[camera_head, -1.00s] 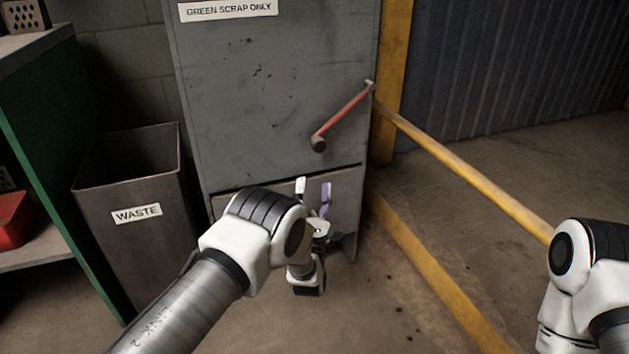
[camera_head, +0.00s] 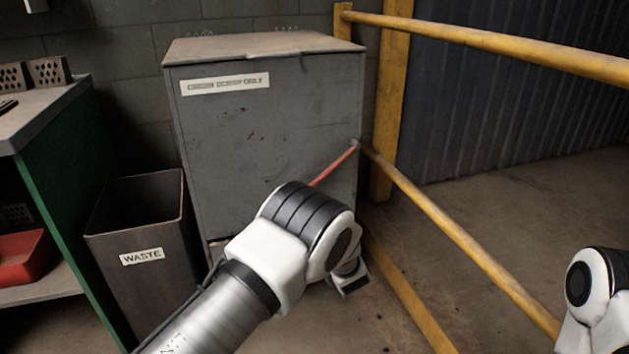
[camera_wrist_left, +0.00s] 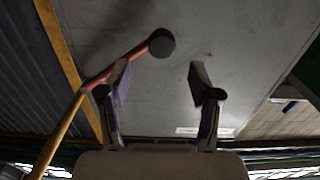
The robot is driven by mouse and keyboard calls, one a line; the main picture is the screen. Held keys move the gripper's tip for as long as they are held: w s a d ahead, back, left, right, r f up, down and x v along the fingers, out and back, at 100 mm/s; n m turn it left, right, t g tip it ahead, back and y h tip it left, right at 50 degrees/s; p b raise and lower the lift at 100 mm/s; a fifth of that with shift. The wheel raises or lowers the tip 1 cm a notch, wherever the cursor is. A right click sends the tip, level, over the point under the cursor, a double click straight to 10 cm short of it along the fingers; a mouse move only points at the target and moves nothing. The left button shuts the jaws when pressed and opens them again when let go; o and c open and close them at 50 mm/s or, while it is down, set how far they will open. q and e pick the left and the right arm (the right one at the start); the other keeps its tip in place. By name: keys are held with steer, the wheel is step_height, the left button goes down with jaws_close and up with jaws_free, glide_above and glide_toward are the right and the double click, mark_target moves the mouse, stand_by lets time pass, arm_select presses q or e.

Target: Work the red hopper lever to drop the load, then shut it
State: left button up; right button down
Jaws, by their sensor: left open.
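The grey hopper (camera_head: 270,120), labelled for green scrap only, stands upright at centre. Its red lever (camera_head: 335,167) slopes down and left from a pivot near the right edge of its front. My left arm hides the lever's lower end in the head view. In the left wrist view the lever (camera_wrist_left: 128,62) ends in a dark round knob (camera_wrist_left: 162,43). My left gripper (camera_wrist_left: 160,72) is open and empty. The knob appears just beyond and between its fingertips, and the left-hand finger overlaps the lever; contact cannot be told. My right gripper is out of view.
A dark waste bin (camera_head: 138,225) stands left of the hopper. A green bench (camera_head: 60,190) with a red tray (camera_head: 22,256) is further left. Yellow rails (camera_head: 450,225) run close along the hopper's right side. Part of my right arm shows at lower right.

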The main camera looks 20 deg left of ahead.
arm_select(q)
steer(key=b+x, duration=0.1)
steer(key=x, duration=0.3)
steer(key=b+x, duration=0.2)
steer(key=x, duration=0.1)
steer(key=shift+w+a+f, duration=0.2)
steer(key=shift+w+a, duration=0.05)
steer(key=shift+a, duration=0.1)
steer(key=shift+w, duration=0.2)
steer(key=shift+a+r, duration=0.1)
steer(key=shift+r, duration=0.05)
steer(key=shift+r, duration=0.15)
jaws_close()
